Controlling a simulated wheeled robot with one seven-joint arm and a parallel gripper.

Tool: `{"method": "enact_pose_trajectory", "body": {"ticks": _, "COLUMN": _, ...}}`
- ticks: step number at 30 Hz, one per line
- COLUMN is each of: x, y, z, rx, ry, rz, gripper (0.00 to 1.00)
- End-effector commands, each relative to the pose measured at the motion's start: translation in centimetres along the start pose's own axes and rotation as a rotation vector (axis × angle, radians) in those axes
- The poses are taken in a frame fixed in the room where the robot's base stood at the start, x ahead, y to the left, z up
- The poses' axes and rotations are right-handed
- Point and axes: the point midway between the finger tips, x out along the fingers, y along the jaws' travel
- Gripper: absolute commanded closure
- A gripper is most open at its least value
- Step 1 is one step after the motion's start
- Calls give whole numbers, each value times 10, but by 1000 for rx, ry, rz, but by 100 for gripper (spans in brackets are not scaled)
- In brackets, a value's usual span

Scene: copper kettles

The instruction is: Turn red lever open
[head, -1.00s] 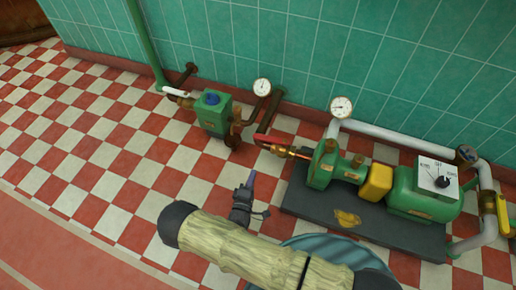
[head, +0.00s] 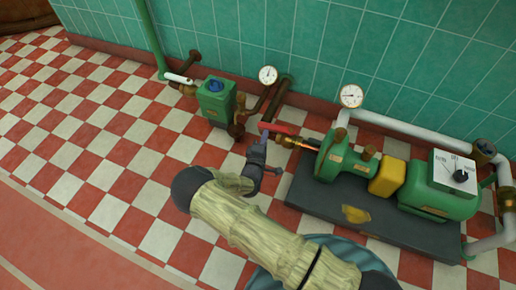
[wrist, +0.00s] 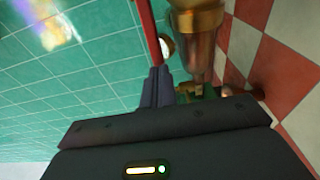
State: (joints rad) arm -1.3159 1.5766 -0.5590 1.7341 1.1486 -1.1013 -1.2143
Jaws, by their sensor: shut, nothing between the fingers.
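The red lever (head: 279,128) sits on the brass valve (head: 290,141) at the left end of the green pump. It lies roughly along the pipe. My gripper (head: 263,134) is shut and empty, with its fingertips at the lever's left end. In the wrist view the red lever (wrist: 149,32) runs up from just beyond the closed fingertips (wrist: 158,72). The brass fitting (wrist: 197,22) stands to the right of them. I cannot tell whether the fingers touch the lever.
The green pump (head: 340,162) stands on a dark base plate (head: 340,210). A green box with a blue knob (head: 215,86) is to the left. Gauges (head: 268,75) and pipes line the tiled wall. The checkered floor at the left is clear.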

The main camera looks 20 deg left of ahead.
Motion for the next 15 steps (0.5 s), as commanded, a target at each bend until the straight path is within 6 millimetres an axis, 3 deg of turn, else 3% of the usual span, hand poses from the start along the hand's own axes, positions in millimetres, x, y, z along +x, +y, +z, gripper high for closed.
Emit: {"method": "enact_pose_trajectory", "body": {"ticks": 15, "x": 9, "y": 0, "z": -2, "rx": 0, "ry": 3, "rz": -1, "gripper": 100}}
